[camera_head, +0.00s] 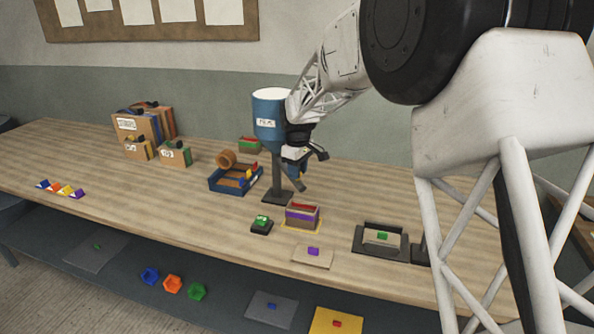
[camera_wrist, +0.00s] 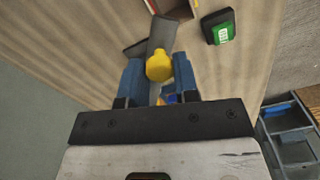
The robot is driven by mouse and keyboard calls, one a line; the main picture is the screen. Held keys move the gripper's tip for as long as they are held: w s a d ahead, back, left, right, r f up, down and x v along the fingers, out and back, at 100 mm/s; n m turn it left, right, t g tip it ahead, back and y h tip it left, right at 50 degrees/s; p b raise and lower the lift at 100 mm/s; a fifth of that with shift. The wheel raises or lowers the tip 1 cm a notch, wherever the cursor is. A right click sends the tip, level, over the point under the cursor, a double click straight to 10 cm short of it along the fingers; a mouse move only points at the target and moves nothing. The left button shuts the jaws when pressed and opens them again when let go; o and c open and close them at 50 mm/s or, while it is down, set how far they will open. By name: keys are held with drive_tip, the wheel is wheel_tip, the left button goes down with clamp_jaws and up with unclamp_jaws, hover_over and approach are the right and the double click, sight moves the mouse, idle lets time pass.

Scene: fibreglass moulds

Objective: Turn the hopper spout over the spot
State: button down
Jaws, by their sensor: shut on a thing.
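The blue hopper (camera_head: 266,128) with a white top stands on a grey post with a dark base. Its grey spout (camera_wrist: 160,38) slopes down and carries a yellow knob (camera_wrist: 159,67). My gripper (camera_head: 294,170) is at the spout, below and right of the hopper body. In the wrist view, my blue fingers (camera_wrist: 160,80) are shut on the knob from both sides. A yellow-outlined spot (camera_head: 287,226) lies on the bench in front of the hopper base, with a purple and tan box (camera_head: 301,217) standing on it. My gripper partly hides the spout in the head view.
A black-based green button (camera_head: 261,224) is left of the box. A dark tray with a green-knobbed plate (camera_head: 381,237) is to the right. A blue tray (camera_head: 235,181) and cardboard boxes (camera_head: 145,125) are left of the hopper. The bench's left front is mostly clear.

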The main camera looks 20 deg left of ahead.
drive_tip(key=c, duration=0.8)
unclamp_jaws()
drive_tip(key=shift+c, duration=0.2)
drive_tip(key=shift+r, duration=0.1)
drive_tip(key=shift+r, duration=3.85)
drive_tip(key=shift+d, duration=0.1)
